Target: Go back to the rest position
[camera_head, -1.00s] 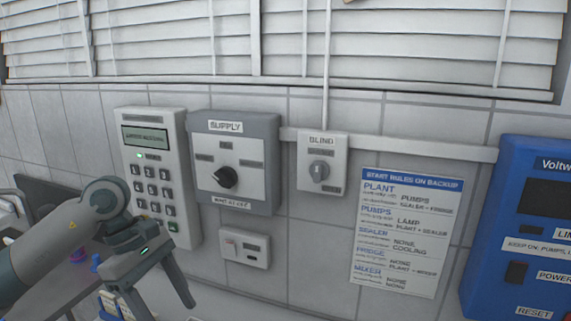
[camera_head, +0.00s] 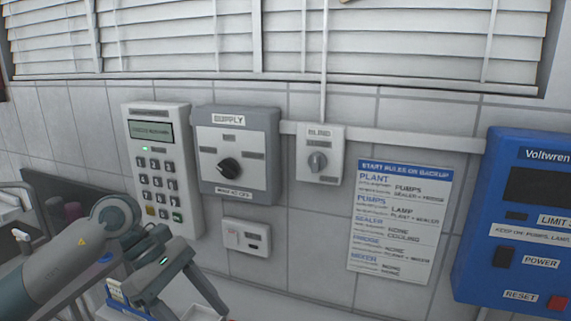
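My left arm comes in from the lower left, and my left gripper (camera_head: 194,308) is low in the head view. Its two fingers point down and are spread apart, with nothing seen between them. It is below and in front of the grey keypad panel (camera_head: 161,168) and to the lower left of the small white switch box (camera_head: 246,237). It looks apart from the wall panels. The fingertips are close to the bottom edge of the view. My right arm and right gripper are not in view.
The wall holds the SUPPLY dial box (camera_head: 237,180), the BLIND knob box (camera_head: 319,143), a rules sheet (camera_head: 401,220) and a blue power unit (camera_head: 520,235). A dark panel (camera_head: 75,196) and a blue-edged container (camera_head: 118,300) are near my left arm. Window blinds (camera_head: 290,40) are above.

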